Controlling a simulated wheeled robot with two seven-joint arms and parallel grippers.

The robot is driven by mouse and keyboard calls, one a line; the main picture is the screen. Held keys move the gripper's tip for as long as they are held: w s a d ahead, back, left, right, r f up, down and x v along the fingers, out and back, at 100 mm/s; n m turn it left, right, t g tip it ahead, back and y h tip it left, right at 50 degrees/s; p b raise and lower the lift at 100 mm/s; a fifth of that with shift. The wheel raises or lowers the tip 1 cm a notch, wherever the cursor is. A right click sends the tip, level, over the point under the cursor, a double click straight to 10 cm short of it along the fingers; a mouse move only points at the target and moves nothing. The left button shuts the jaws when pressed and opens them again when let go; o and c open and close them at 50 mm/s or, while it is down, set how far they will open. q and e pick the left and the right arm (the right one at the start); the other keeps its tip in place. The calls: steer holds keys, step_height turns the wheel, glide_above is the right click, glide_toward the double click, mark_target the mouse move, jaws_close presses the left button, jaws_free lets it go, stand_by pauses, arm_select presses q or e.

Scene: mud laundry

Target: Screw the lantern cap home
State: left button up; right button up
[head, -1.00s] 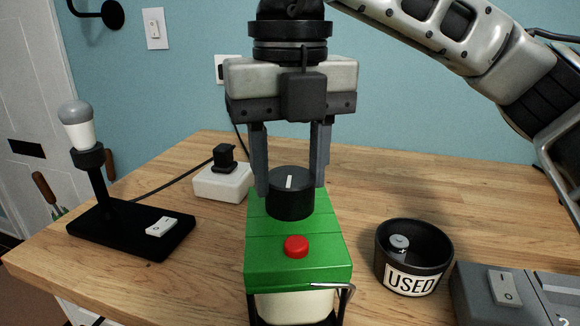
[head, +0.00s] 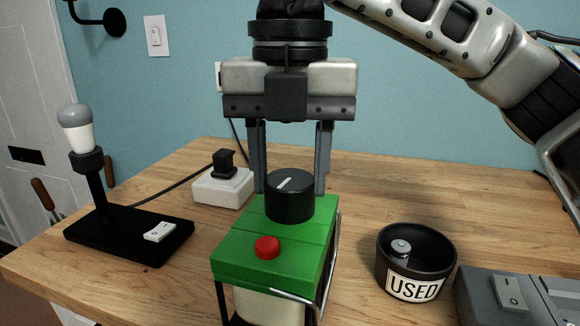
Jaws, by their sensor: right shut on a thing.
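The lantern has a green top (head: 275,240) with a red button (head: 267,247), a pale body below and a wire handle at its right front. A round black cap (head: 290,196) with a white mark sits upright on the rear part of the green top. The mark points up and to the right. My right gripper (head: 290,188) comes down from above, its two fingers at the cap's left and right sides, shut on it. The cap hides part of the fingertips, and its thread is not visible. My left gripper is out of view.
A black bowl (head: 416,262) labelled USED, holding a battery, stands right of the lantern. A grey switch box (head: 510,293) is at the lower right. A black bulb stand (head: 128,232) and a white socket block (head: 222,187) are at the left. The wooden table is clear behind the bowl.

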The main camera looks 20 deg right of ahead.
steer(key=shift+f+m, duration=0.3)
steer(key=shift+m, duration=0.8)
steer(key=o, duration=1.4)
steer(key=shift+c, duration=0.2)
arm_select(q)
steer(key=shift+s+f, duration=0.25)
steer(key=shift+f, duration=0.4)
arm_select(e)
steer(key=shift+r, duration=0.1)
steer(key=shift+w, duration=0.1)
steer(key=c, duration=0.4)
steer(key=shift+r, duration=0.1)
step_height(320, 180, up, 7)
steer(key=p, duration=0.5)
steer(key=shift+r+p, duration=0.1)
steer(key=shift+p, duration=0.2)
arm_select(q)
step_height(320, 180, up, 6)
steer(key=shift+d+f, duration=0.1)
